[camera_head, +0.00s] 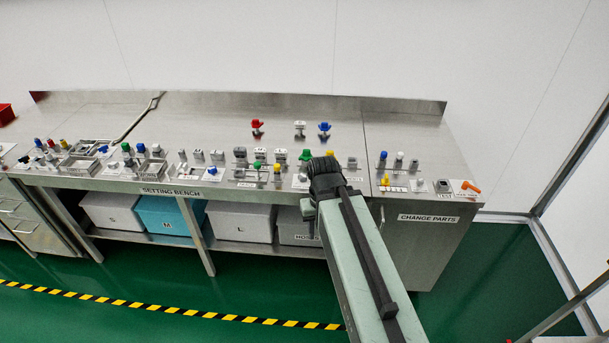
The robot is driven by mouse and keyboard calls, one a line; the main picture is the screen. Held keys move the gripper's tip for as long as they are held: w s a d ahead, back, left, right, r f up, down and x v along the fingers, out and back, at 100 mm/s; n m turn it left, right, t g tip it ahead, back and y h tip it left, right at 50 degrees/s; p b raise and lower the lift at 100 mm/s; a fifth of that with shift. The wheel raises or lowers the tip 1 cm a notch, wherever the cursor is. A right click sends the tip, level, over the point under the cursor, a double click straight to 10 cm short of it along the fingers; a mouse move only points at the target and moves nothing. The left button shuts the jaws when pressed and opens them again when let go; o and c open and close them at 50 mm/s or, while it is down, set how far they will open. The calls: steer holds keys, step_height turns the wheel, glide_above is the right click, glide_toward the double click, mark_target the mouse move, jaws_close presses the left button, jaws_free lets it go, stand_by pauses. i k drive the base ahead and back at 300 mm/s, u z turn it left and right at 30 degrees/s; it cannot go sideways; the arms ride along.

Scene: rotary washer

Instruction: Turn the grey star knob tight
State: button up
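A pale grey knob (300,128) stands on a short mount at the back of the steel bench top, between a red knob (257,126) and a blue knob (324,128). It is too small to make out its star shape or how tight it sits. My gripper (326,172) is at the bench's front edge, in front of and below the three knobs, well apart from the grey one. The dark wrist hides its fingers, so I cannot see whether they are open or what they may touch.
Several small coloured parts and fixtures line the front of the bench (200,118). A green part (306,155) stands close beside my wrist. An orange handle (471,187) is at the right end. Boxes (240,221) sit on the shelf below. The bench top around the back knobs is mostly clear.

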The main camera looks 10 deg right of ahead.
mark_target(303, 176)
steer(key=i, duration=1)
steer(key=u, duration=0.3)
steer(key=k, duration=0.85)
steer(key=z, duration=0.25)
steer(key=i, duration=0.5)
steer(key=u, duration=0.05)
